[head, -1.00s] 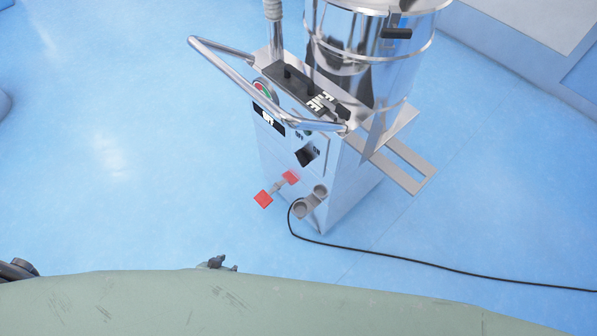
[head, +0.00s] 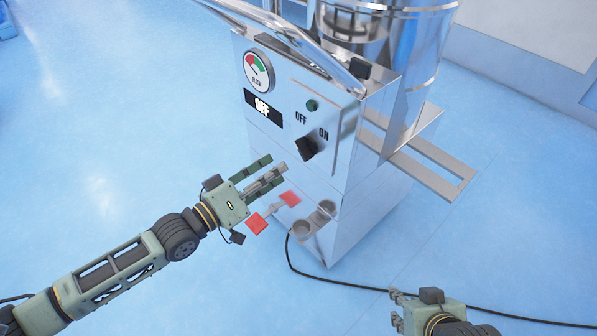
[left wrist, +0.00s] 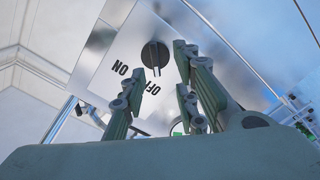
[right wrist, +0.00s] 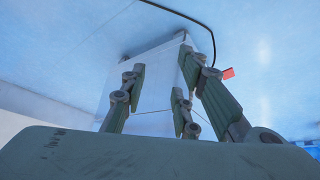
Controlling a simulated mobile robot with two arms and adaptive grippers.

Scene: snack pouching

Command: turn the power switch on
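The power switch (head: 307,149) is a black rotary knob on the front panel of the steel machine (head: 365,190), with OFF printed at its upper left and ON at its upper right. The knob also shows in the left wrist view (left wrist: 155,55), beyond the fingers. My left gripper (head: 272,172) is open and empty, to the left of and below the knob, apart from it. My right gripper (head: 396,308) is low at the bottom right; its open fingers (right wrist: 165,95) show empty in the right wrist view.
A metal handle bar (head: 300,45) juts out above the panel. A round gauge (head: 258,71) and a green lamp (head: 312,105) are on it. A side bracket (head: 440,170) projects right, and a black cable (head: 340,280) crosses the floor.

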